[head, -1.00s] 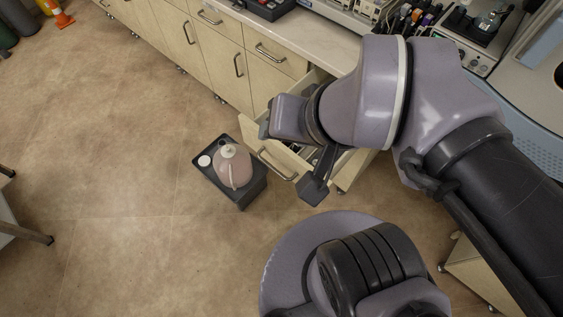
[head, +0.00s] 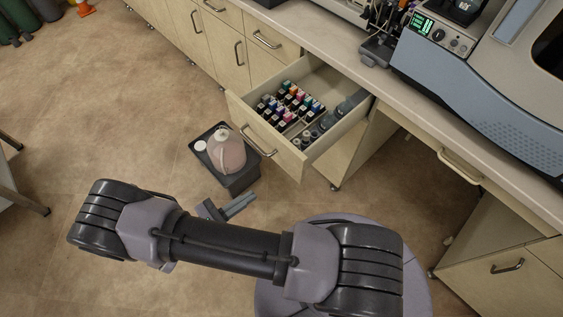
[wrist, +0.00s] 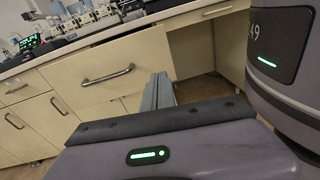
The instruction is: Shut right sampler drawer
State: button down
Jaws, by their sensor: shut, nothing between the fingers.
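The sampler drawer (head: 285,153) stands pulled out from the bench in the head view, with several small coloured-label vials and some grey bottles inside. Its front and bar handle also show in the wrist view (wrist: 125,56). My gripper (head: 247,202) is low in front of the drawer, apart from it, partly hidden behind my own arm. In the wrist view my gripper's fingers (wrist: 159,82) are together and empty, pointing toward the right part of the drawer front. Whether they touch anything there is not clear, but the head view shows a gap.
A dark bin (head: 236,183) with a pinkish jug (head: 226,153) stands on the floor just left of the drawer front. The bench top (head: 330,52) carries instruments. An open knee space lies right of the drawer.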

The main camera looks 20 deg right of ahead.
jog(key=f+n+t, duration=0.1)
jog(key=f+t, duration=0.1)
jog(key=b, duration=0.3)
send_near(292, 166)
jog(key=shift+n, duration=0.3)
jog(key=x, duration=0.5)
jog(key=shift+w+d+f, duration=0.15)
jog(key=shift+d+f, duration=0.05)
jog(key=shift+d, duration=0.15)
jog(key=shift+w+d+r, duration=0.15)
jog(key=shift+d, duration=0.4)
